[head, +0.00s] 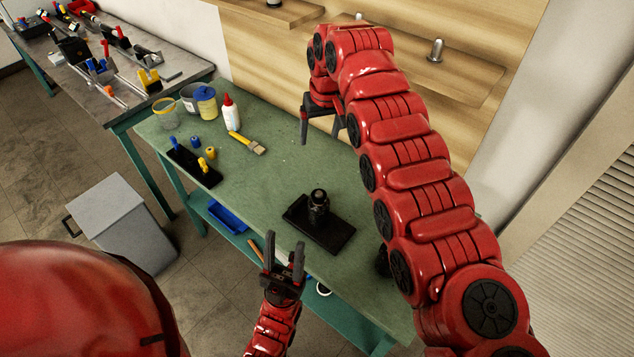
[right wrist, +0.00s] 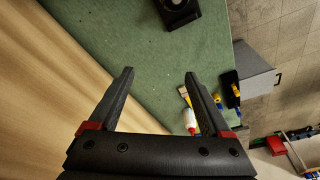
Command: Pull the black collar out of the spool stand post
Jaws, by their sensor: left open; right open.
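The spool stand has a flat black base (head: 334,237) on the green table, with a short upright black post. The black collar (head: 318,197) appears to sit around the top of the post; where collar and post meet is hard to tell. My left gripper (head: 284,242) is open and empty, at the table's front edge, left of and nearer than the stand. My right gripper (head: 321,139) is open and empty, raised above the back of the table, beyond the stand. In the right wrist view the stand (right wrist: 178,12) is cut off at the top edge, beyond the open fingers (right wrist: 160,73).
A black tray (head: 195,167) with blue and yellow pieces, a brush (head: 246,143), a white bottle (head: 231,113) and pots (head: 206,102) stand at the table's left. A wooden panel (head: 265,50) rises behind. The table between brush and stand is clear.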

